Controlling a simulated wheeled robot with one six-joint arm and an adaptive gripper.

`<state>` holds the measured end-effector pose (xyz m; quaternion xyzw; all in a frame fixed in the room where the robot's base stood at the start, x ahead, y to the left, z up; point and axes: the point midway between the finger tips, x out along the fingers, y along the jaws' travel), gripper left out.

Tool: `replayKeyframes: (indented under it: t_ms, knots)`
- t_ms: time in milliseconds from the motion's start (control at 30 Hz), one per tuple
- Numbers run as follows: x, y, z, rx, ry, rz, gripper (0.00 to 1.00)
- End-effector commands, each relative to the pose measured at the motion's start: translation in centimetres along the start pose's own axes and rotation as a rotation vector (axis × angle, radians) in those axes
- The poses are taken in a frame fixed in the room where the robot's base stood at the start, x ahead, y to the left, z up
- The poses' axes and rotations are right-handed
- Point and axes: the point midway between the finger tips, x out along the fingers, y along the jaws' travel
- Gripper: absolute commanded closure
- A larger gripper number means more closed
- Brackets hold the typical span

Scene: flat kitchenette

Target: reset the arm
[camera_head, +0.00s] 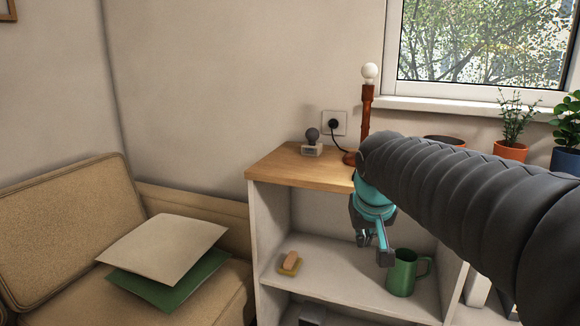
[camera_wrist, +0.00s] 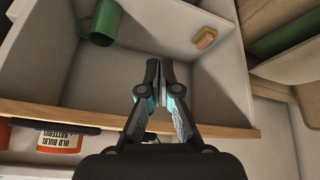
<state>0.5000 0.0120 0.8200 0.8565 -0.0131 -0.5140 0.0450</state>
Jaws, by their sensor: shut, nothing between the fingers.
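My gripper (camera_head: 384,256) reaches down in front of the open shelf unit, close to the green mug, with a gap to it. In the wrist view my gripper (camera_wrist: 160,66) has its two dark fingers together, with nothing between them. My dark sleeved arm comes in from the right in the head view and hides part of the wooden top (camera_head: 290,168) and what is behind it. The green mug (camera_head: 404,274) stands on the shelf (camera_head: 335,283); the mug also shows in the wrist view (camera_wrist: 101,24).
A sponge on a small dish (camera_head: 289,263) lies left on the shelf. A lamp with a bare bulb (camera_head: 366,110) and a small grey object (camera_head: 312,146) stand on the top. Potted plants (camera_head: 512,150) stand right. A sofa (camera_head: 70,225) with cushions is left. An orange labelled container (camera_wrist: 59,138) shows below.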

Motion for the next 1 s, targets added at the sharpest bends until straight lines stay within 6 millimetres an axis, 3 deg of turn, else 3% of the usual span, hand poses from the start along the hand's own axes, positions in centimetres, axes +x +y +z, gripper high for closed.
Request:
replayKeyframes:
  t_ms: [33,200,300,433,567,700,1000]
  knots:
    - [0.1,-0.1,3.0,-0.004,-0.017,-0.013,1.00]
    - [0.7,-0.6,12.0,-0.004,-0.062,-0.054,1.00]
    - [1.0,-0.8,16.7,0.011,-0.075,-0.071,1.00]
    - [1.0,-1.0,21.2,0.039,-0.075,-0.080,1.00]
    - [0.4,-0.7,22.9,0.052,-0.044,-0.076,1.00]
    - [-0.7,-0.3,22.8,0.060,-0.003,-0.071,1.00]
    - [-0.8,-0.3,22.8,0.062,0.002,-0.070,1.00]
